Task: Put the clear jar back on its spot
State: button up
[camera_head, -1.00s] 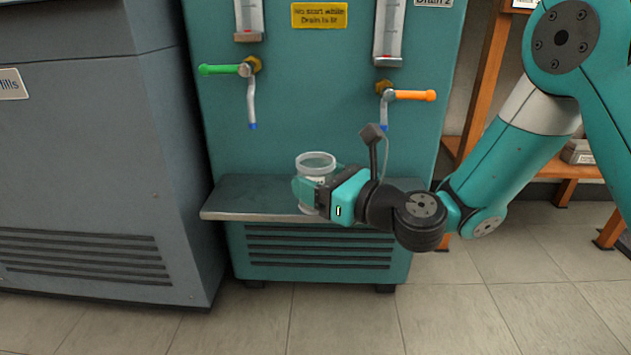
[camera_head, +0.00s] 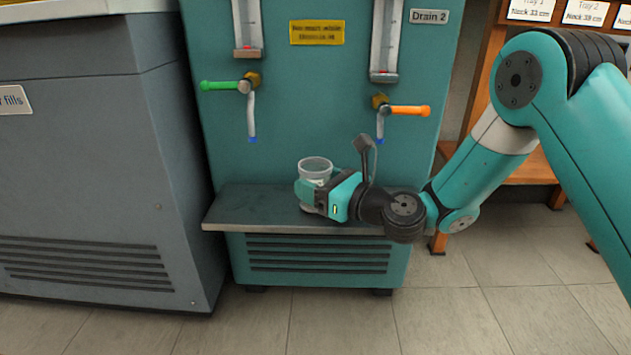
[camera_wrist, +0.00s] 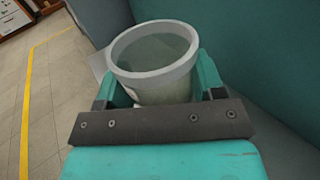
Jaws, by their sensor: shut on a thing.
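The clear jar (camera_head: 315,167) is upright with an open round rim, in front of the teal bench unit. My gripper (camera_head: 312,192) is shut around its body from the right. In the wrist view the jar (camera_wrist: 153,62) sits between the two teal fingers of my gripper (camera_wrist: 155,88), and its mouth looks empty. The jar is over or on the grey shelf (camera_head: 250,205) of the unit. Its base is mostly hidden by the gripper, so I cannot tell whether it touches the shelf.
Above the shelf are a green-handled tap (camera_head: 220,86) at left and an orange-handled tap (camera_head: 408,111) at right, both with downward spouts. A grey cabinet (camera_head: 90,160) stands left. A wooden rack (camera_head: 530,172) is at right. The shelf's left part is clear.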

jog(key=shift+f, duration=0.4)
dwell(0.4)
jog(key=o, duration=1.1)
